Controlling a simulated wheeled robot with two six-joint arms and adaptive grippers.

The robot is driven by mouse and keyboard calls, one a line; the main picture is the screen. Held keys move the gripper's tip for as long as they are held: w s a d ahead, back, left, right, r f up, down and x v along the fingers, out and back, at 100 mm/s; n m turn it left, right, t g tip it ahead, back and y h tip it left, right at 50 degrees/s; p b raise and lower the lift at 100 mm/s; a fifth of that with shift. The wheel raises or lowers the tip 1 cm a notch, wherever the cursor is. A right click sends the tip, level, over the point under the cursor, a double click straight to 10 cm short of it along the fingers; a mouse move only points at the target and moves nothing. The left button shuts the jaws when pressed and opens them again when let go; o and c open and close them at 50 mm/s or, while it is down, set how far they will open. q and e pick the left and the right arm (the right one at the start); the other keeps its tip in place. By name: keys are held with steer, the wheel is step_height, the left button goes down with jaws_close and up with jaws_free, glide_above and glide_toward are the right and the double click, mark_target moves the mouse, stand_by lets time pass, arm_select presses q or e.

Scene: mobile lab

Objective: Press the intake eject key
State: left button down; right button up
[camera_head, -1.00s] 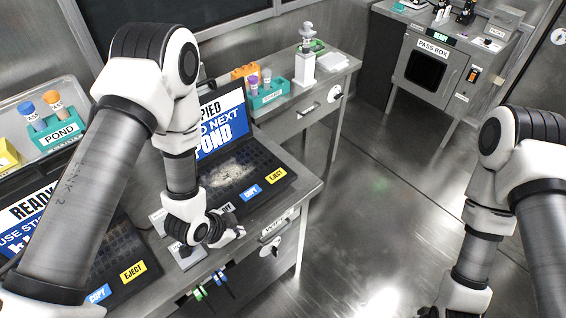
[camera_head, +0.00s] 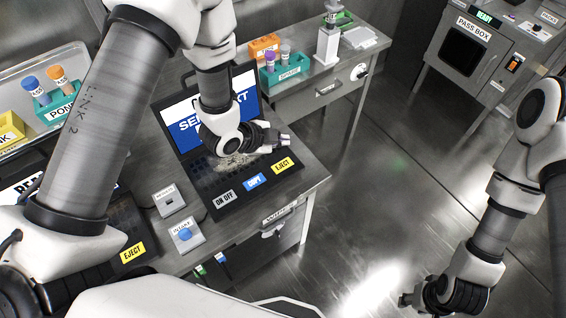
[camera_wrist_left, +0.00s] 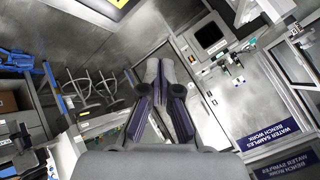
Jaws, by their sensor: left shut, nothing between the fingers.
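Two laptops each have a yellow EJECT key. One EJECT key (camera_head: 282,165) is at the front right of the right laptop (camera_head: 225,205), beside a blue COPY key (camera_head: 254,181) and a grey ON OFF key (camera_head: 224,198). The other EJECT key (camera_head: 132,252) is on the left laptop, partly behind my left arm. I cannot tell from labels which laptop is the intake one. My left gripper (camera_head: 286,143) is shut and empty, its tips just behind and above the right laptop's EJECT key. It also shows in the left wrist view (camera_wrist_left: 160,62). My right gripper (camera_head: 404,299) is low at the right, its fingers unclear.
Two small boxes, one with a blue top (camera_head: 185,234), stand on the bench left of the right laptop. A teal rack (camera_head: 290,74) with tubes and an orange rack (camera_head: 264,46) stand behind it. A pass box (camera_head: 462,50) is at the back right. The floor between is clear.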

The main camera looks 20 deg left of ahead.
mark_target(281, 167)
arm_select(q)
steer(key=f+b, duration=0.6)
steer(key=f, duration=0.3)
steer(key=shift+w+f, duration=0.1)
steer(key=shift+w, duration=0.1)
steer(key=shift+s, duration=0.1)
stand_by(1.0)
steer(key=shift+f+b, duration=0.3)
steer(key=shift+b, duration=0.25)
steer(key=shift+f+b, duration=0.4)
steer(key=shift+f, duration=0.05)
stand_by(0.5)
steer(key=shift+r+p, duration=0.65)
steer(key=shift+r, duration=0.25)
